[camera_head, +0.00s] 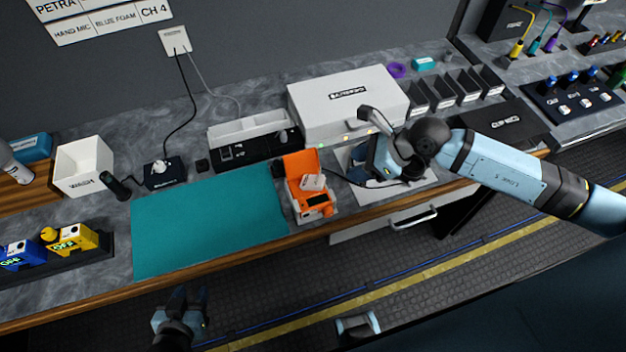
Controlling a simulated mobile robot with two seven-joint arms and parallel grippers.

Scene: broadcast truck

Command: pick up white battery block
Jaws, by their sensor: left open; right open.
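A small white block (313,182), which looks like the white battery block, lies in an open orange device (302,163) at the right end of the teal mat (205,222). My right gripper (362,168) is open just right of the orange device, above the counter in front of the white case. Its fingers are partly hidden by its own hand, and it is apart from the block. My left gripper (182,308) is open and empty, low in front of the counter's front edge, well away from the block.
A white case (340,100) and a black-and-white console (252,138) stand behind the orange device. A black charger (163,172), a white bin (84,166) and yellow and blue packs (75,240) are at the left. The teal mat is bare.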

